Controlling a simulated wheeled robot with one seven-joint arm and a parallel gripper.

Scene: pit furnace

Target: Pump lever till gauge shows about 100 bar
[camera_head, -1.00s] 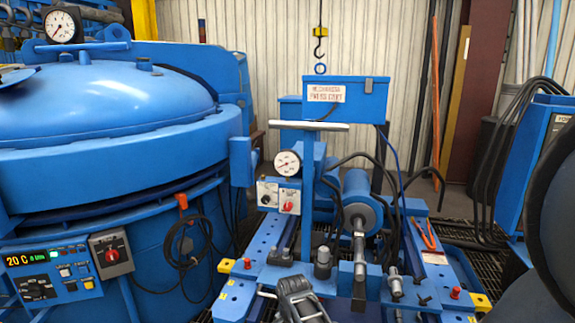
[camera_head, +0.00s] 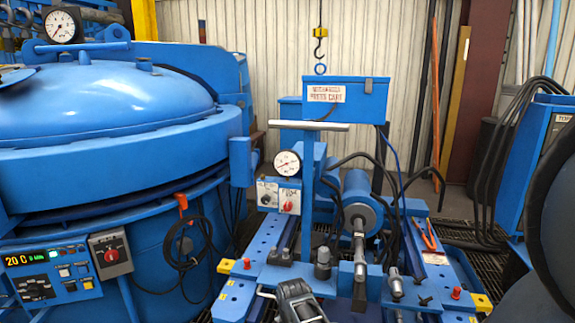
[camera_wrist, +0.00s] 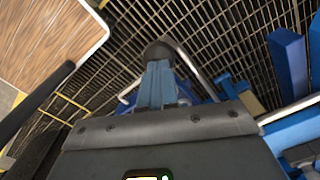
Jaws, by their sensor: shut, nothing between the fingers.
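The round white pressure gauge (camera_head: 288,163) stands on the blue press cart, above a small panel with two knobs. Its needle is too small to read surely. My gripper (camera_head: 297,302) is at the bottom edge of the head view, in front of the cart. In the wrist view its bluish fingers (camera_wrist: 157,85) are shut and empty. A dark rounded knob (camera_wrist: 160,48) lies at the fingertips, with a bent silver bar (camera_wrist: 190,66) beside it. I cannot tell whether the fingers touch the knob, or whether it belongs to the pump lever.
A large blue furnace (camera_head: 110,110) with another gauge (camera_head: 61,26) fills the left. The cart's cylinder (camera_head: 358,200) and hoses are beyond my gripper. A wooden-topped surface (camera_wrist: 45,40) lies upper left in the wrist view, above grating floor.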

